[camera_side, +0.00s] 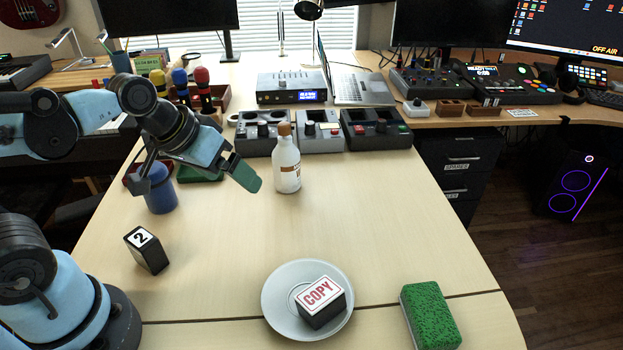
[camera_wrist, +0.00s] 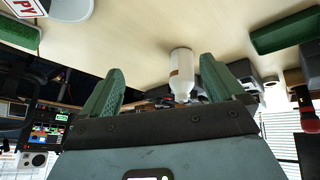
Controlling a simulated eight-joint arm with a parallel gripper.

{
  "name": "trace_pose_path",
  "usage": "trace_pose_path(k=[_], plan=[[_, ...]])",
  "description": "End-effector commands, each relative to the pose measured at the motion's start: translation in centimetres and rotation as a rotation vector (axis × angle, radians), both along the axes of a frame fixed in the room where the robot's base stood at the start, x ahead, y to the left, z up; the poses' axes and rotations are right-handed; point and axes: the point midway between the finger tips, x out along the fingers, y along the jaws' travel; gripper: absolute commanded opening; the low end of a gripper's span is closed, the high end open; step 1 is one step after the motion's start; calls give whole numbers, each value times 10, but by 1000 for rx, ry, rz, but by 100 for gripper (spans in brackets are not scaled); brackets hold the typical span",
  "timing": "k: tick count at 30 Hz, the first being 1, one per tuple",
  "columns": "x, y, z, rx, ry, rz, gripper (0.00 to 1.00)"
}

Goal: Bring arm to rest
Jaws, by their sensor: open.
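My gripper (camera_side: 246,178) hangs above the left part of the table, its green finger pointing down and right in the side view. In the wrist view my gripper (camera_wrist: 162,70) shows two green fingers spread wide, with nothing held between them. A white bottle with a cork (camera_side: 287,165) stands upright to the right of my gripper. The bottle (camera_wrist: 182,75) also shows in the gap between the fingers in the wrist view, beyond them. My arm is raised and reaches in from the left. The far finger is mostly hidden in the side view.
A pale saucer (camera_side: 275,320) holds a COPY block (camera_side: 320,303) near the front. A green sponge (camera_side: 430,315) lies at right, a black "2" block (camera_side: 147,250) at left. Consoles (camera_side: 320,131) line the back. Mid-table is clear.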

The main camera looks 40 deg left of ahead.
Motion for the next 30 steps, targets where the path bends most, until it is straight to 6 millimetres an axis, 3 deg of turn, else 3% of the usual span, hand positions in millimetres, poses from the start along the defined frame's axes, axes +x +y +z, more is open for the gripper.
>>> trace_pose_path(k=[7, 30], plan=[[-5, 17, 5, 168, -98, -99, 95], [-5, 18, 5, 172, -100, -102, 95]])
